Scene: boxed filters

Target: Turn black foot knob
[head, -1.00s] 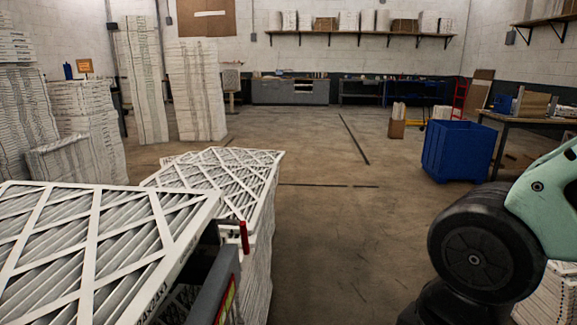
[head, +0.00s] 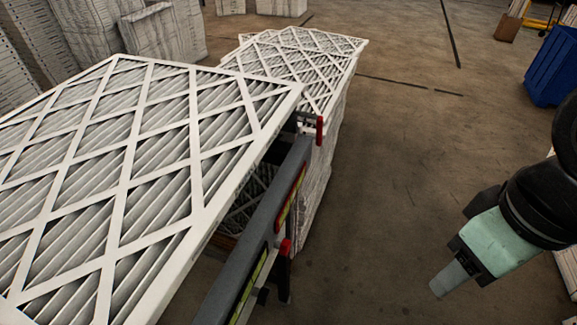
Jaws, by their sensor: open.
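I cannot pick out a black foot knob with certainty. A grey rail (head: 262,225) with red-capped ends runs beside the large filter panel in the head view. A dark upright part (head: 284,278) shows below its nearer red cap (head: 286,247), and its lower end is unclear. My gripper (head: 440,289), on my teal and black arm at the right, points down and left over bare floor. It is apart from the rail and holds nothing visible. Its fingers show edge-on, so the gap is hard to see.
A large white filter panel (head: 125,150) fills the left. A stack of filters (head: 322,170) stands behind the rail. A blue bin (head: 554,68) is at the upper right. The concrete floor (head: 400,170) between the rail and my arm is clear.

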